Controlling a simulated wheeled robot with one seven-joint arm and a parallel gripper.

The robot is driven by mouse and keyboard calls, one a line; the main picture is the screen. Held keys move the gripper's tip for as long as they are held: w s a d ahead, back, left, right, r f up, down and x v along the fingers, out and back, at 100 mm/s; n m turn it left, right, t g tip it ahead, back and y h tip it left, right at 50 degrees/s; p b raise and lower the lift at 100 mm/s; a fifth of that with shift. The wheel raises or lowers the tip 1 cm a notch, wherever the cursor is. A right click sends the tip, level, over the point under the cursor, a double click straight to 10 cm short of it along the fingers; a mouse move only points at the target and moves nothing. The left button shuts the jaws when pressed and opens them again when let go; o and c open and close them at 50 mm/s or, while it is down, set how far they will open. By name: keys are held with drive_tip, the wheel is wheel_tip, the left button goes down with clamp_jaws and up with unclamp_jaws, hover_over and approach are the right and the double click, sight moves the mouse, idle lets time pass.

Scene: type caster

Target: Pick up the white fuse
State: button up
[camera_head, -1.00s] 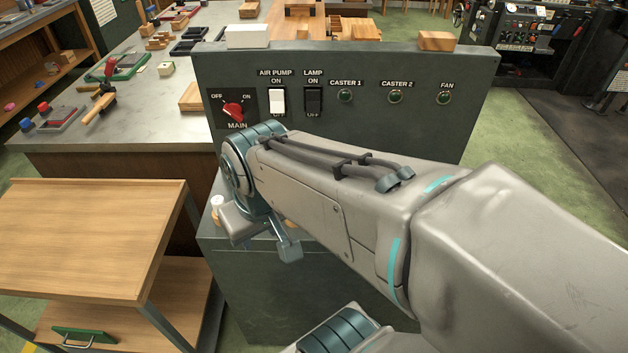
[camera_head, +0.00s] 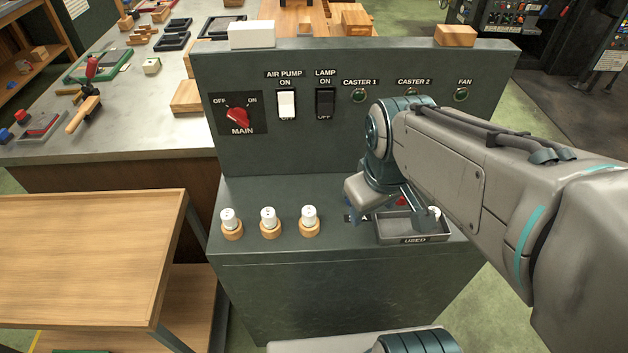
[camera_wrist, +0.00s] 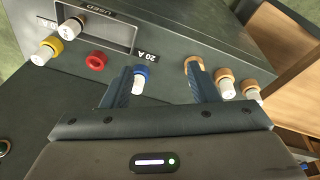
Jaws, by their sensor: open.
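Three white fuses (camera_head: 228,216), (camera_head: 268,215), (camera_head: 309,214) stand upright in tan ring holders on the panel's ledge in the head view. My gripper (camera_wrist: 160,80) is open and empty above the ledge, right of these fuses, near the used tray. In the wrist view, a white fuse with a blue ring (camera_wrist: 140,76) shows between the fingers, beside the left one. Two white fuses with tan rings (camera_wrist: 226,84), (camera_wrist: 250,90) lie right of the fingers. A third tan ring (camera_wrist: 192,64) is partly hidden behind the right finger. A yellow-ringed white fuse (camera_wrist: 44,51) stands at the left.
The tray marked USED (camera_head: 413,239) holds a fuse (camera_wrist: 72,27). A red ring (camera_wrist: 97,61) has no fuse showing. The upright switch panel (camera_head: 340,145) stands behind the ledge. A wooden cart (camera_head: 85,240) is at the left. The ledge front is clear.

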drive_tip(key=w+a+n+g+p, duration=0.15)
drive_tip(key=w+a+n, duration=0.4)
drive_tip(key=n, duration=0.55)
drive_tip(key=n+p, duration=0.2)
drive_tip(key=n, duration=0.8)
hover_over(309, 210)
drive_tip(key=shift+g, duration=0.45)
wheel_tip(309, 210, down, 14)
drive_tip(key=shift+f, duration=0.1)
drive_tip(key=c, duration=1.1)
